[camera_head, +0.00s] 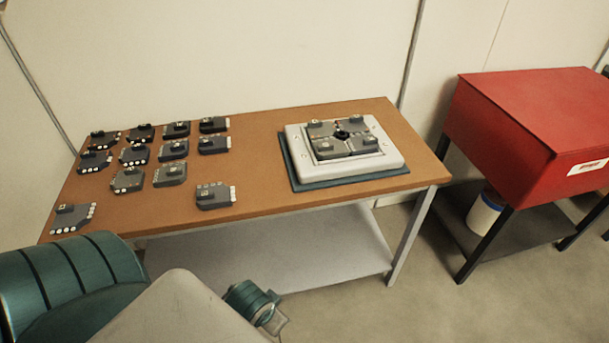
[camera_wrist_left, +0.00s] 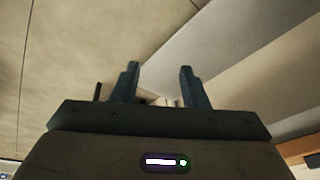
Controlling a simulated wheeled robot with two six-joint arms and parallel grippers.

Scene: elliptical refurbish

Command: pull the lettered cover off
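A white square unit (camera_head: 388,157) lies on a dark teal mat (camera_head: 291,171) at the right part of the brown table. Several dark grey modules (camera_head: 330,149) sit in its recess around a black round knob (camera_head: 342,134). Any lettering on a cover is too small to read, so I cannot tell which piece is the lettered cover. In the left wrist view my left gripper (camera_wrist_left: 159,72) has its two fingers apart with nothing between them. My left arm crosses the bottom left of the head view, well short of the white unit. My right gripper is not in view.
Several loose dark modules with white round tabs, one of them near the front edge (camera_head: 214,196), lie on the table's left half. Bare table top (camera_head: 257,150) separates them from the mat. A red cabinet (camera_head: 540,110) on dark legs stands to the right, with a white tub (camera_head: 484,217) below.

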